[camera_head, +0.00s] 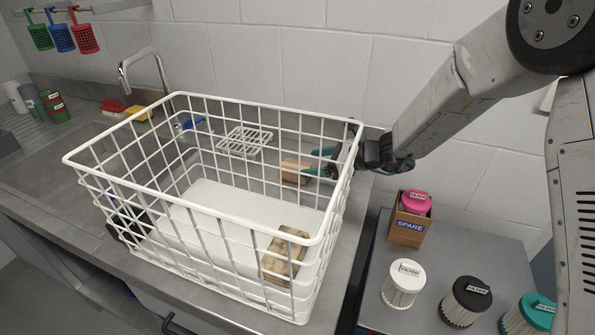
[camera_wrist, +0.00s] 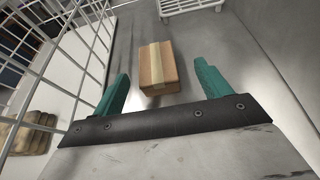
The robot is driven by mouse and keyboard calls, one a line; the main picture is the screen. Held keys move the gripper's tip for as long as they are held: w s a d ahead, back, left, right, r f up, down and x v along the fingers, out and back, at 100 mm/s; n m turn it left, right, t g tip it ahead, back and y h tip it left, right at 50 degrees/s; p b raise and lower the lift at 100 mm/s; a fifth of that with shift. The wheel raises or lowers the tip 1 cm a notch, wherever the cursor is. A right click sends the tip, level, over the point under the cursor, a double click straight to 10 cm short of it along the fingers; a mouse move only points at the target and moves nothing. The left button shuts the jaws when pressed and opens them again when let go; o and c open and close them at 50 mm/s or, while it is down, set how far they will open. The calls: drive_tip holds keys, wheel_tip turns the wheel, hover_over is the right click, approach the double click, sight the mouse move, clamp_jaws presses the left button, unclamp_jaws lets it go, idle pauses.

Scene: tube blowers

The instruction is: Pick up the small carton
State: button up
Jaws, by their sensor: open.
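The small carton (camera_head: 292,171) is a brown cardboard box with a paler tape strip. It lies on the steel counter behind the white wire basket, seen through the wires in the head view. In the wrist view the carton (camera_wrist: 159,68) shows whole, ahead of my gripper. My gripper (camera_head: 324,160) has teal fingers and is open and empty, just right of the carton in the head view. In the wrist view my gripper (camera_wrist: 162,75) has its fingertips apart on either side of the carton's near end. No contact shows; the height gap is unclear.
The tall wire basket (camera_head: 200,212) stands close beside my gripper, with a stained block (camera_head: 285,255) in it. A white wire rack (camera_head: 244,141) is beyond the carton. The tiled wall runs behind. Several filters and a SPARE box (camera_head: 408,228) stand on the right table.

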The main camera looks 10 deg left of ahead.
drive_tip(key=x, duration=0.7)
drive_tip(key=shift+s+a, duration=0.2)
drive_tip(key=shift+s, duration=0.05)
drive_tip(key=c, duration=1.1)
wheel_tip(320, 180, up, 10)
drive_tip(key=shift+d, duration=0.15)
